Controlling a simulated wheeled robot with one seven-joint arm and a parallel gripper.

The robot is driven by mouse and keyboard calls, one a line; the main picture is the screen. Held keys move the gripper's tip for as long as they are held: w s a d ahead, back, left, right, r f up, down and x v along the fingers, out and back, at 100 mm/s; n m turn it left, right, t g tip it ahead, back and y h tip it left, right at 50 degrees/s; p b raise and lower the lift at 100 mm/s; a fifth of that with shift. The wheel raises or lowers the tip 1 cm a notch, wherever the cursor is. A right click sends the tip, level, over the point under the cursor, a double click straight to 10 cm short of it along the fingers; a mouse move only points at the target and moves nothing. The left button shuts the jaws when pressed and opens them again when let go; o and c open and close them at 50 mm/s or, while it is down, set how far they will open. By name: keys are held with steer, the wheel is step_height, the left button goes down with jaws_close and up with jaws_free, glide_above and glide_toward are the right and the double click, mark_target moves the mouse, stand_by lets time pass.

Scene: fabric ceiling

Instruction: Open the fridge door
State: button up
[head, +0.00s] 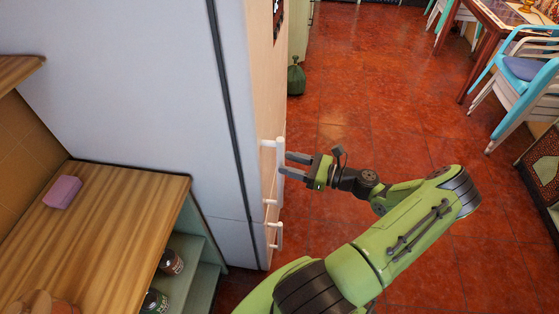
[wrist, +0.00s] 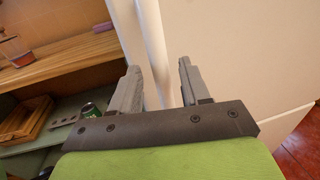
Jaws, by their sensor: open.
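The fridge (head: 150,80) is a tall white unit on the left in the head view. Its door (head: 262,90) faces right and looks closed, with a dark seam along its edge. A white vertical handle (head: 280,165) stands out from the door front. My gripper (head: 284,163) is at this handle, its grey fingers pointing at the door. In the wrist view, my gripper (wrist: 158,66) is open, and the white handle bar (wrist: 152,40) runs between the two fingers in the picture. I cannot tell whether either finger touches it.
A second, lower handle (head: 277,235) is on a smaller door below. A wooden counter (head: 120,215) with a pink block (head: 62,191) and jars on shelves below stands at left. Red tiled floor (head: 380,90) is open to the right. Chairs (head: 525,80) and a table stand far right.

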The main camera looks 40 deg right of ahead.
mark_target(280, 161)
steer(key=x, duration=0.3)
steer(key=shift+w+a, duration=0.15)
steer(key=shift+w, duration=0.15)
jaws_close()
